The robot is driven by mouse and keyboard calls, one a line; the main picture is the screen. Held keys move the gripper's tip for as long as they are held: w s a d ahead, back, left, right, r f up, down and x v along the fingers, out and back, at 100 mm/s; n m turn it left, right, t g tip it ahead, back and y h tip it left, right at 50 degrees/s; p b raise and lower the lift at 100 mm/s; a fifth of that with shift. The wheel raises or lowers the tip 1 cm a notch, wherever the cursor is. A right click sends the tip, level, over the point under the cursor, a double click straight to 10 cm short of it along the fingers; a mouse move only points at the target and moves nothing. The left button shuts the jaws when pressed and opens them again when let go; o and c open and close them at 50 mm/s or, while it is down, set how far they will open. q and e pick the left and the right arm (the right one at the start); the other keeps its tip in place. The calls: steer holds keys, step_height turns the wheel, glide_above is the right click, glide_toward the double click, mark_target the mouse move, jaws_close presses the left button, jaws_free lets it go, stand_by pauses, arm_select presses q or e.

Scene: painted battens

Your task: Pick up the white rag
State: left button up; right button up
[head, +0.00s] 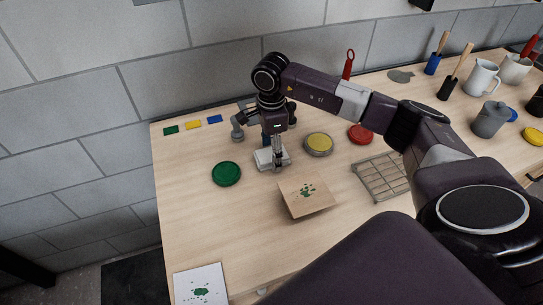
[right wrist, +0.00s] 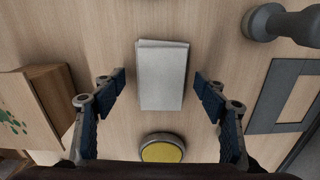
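The white rag (head: 264,160) lies folded on the wooden table, partly covered by my right gripper in the head view. In the right wrist view the rag (right wrist: 162,75) is a pale folded rectangle, flat on the wood. My right gripper (head: 275,158) points down over it. In the right wrist view its two blue-padded fingers are spread wide, one on each side of the rag with bare wood between. Nothing is held. The height of the fingertips above the table is hard to tell. My left gripper is not in view.
A green lid (head: 226,174) lies left of the rag, a yellow tin (head: 318,144) and red lid (head: 360,134) right. A green-splattered wooden block (head: 306,194) stands in front, near a wire rack (head: 381,177). Mugs and brushes (head: 482,77) stand far right. The front-left table is mostly clear.

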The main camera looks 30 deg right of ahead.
steer(key=c, duration=1)
step_height(320, 180, up, 14)
steer(key=b, duration=0.3)
step_height(320, 180, up, 4)
glide_above(271, 154)
steer(key=shift+s+r+p, duration=0.1)
steer(key=shift+r+p, duration=0.3)
steer(key=shift+r, duration=0.65)
steer(key=o, duration=0.3)
steer(key=shift+c, duration=1.4)
steer(key=shift+f, duration=0.1)
